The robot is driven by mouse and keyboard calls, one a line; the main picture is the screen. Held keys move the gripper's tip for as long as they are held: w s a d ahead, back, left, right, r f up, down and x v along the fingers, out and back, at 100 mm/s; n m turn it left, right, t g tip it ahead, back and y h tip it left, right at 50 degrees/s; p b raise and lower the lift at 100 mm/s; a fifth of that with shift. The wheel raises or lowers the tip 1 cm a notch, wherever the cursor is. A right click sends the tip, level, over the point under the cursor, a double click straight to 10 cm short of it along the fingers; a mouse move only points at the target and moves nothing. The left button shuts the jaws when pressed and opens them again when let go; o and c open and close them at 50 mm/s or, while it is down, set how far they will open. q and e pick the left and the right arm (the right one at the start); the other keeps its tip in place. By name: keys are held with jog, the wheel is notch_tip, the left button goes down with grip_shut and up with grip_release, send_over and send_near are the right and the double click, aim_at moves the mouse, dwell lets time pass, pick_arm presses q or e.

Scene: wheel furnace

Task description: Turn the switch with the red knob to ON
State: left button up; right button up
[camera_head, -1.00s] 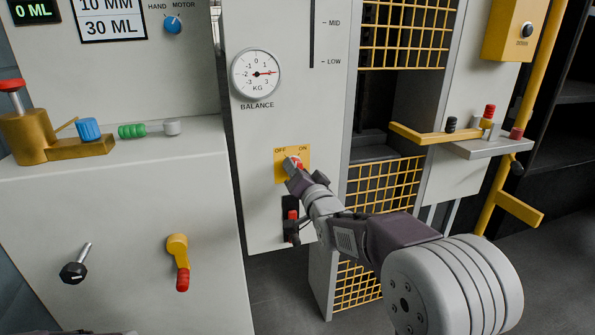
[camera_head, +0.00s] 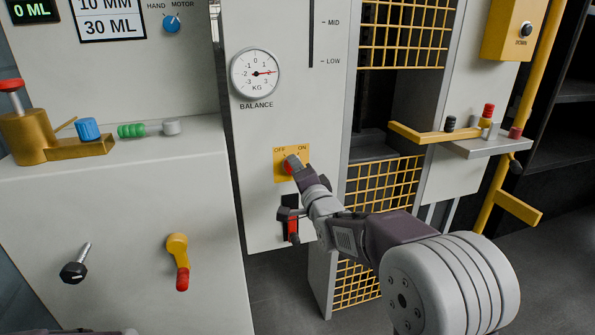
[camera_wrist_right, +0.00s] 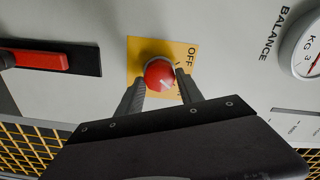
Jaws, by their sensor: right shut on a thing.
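The red knob (camera_head: 288,169) sits on a yellow plate (camera_head: 279,176) marked OFF at left and ON at right, low on the pale panel. My right gripper (camera_head: 292,163) reaches it from the lower right and covers part of it. In the right wrist view the round red knob (camera_wrist_right: 158,72) lies between the two fingers of my right gripper (camera_wrist_right: 160,88), which is shut on it. A small white mark shows on the knob's face. The OFF label shows there on the yellow plate (camera_wrist_right: 138,48); ON is hidden.
A red-handled lever switch (camera_head: 293,228) in a black slot is just below, partly behind my right wrist; it also shows in the wrist view (camera_wrist_right: 40,60). A balance gauge (camera_head: 256,74) is above. A yellow mesh (camera_head: 385,190) stands to the right.

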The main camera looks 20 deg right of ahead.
dwell(0.3)
jog(key=o, duration=1.4)
jog(key=shift+s, duration=0.1)
jog(key=s+p, duration=0.2)
jog(key=s, duration=0.7)
jog(key=shift+d+p, duration=0.15)
jog(key=shift+p, duration=0.15)
